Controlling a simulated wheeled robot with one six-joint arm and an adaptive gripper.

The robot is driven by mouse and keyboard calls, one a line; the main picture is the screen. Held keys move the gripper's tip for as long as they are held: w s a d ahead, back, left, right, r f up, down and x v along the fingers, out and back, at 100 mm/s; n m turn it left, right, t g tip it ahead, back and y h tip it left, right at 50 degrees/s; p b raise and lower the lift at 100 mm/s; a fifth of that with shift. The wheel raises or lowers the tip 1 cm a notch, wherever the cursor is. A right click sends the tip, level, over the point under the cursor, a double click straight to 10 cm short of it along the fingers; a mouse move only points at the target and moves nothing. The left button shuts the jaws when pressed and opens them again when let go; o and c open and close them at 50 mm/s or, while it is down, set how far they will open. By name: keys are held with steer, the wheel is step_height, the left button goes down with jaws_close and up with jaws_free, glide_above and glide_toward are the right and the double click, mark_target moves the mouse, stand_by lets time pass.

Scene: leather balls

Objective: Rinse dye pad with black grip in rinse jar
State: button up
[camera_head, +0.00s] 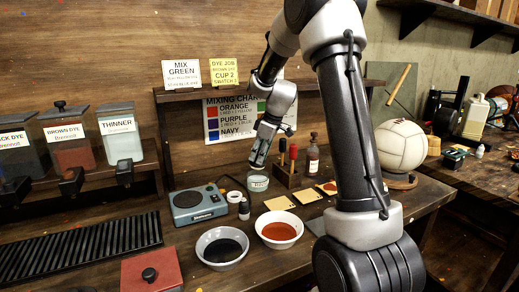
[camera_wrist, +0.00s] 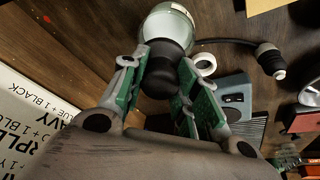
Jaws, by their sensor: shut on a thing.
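My gripper (camera_head: 259,160) is pointed down just above the rinse jar (camera_head: 257,182), a small pale jar with a label at the middle of the bench. In the wrist view my gripper (camera_wrist: 160,72) has its green-padded fingers closed on the black grip (camera_wrist: 167,63) of the dye pad. The round glassy rinse jar (camera_wrist: 168,22) lies straight beyond the grip. The pad itself is hidden behind the grip, so I cannot tell how deep it sits in the jar.
A wooden block (camera_head: 288,179) with red-topped tools stands right of the jar. A grey device (camera_head: 199,206) stands left. A dark-filled bowl (camera_head: 222,249) and an orange-filled bowl (camera_head: 279,230) sit in front. A white ball (camera_head: 401,146) rests on a stand at right.

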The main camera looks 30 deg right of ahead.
mark_target(260, 168)
steer(key=shift+f, duration=2.9)
steer(key=shift+s, duration=0.1)
steer(key=shift+r, duration=3.05)
steer(key=shift+r, duration=2)
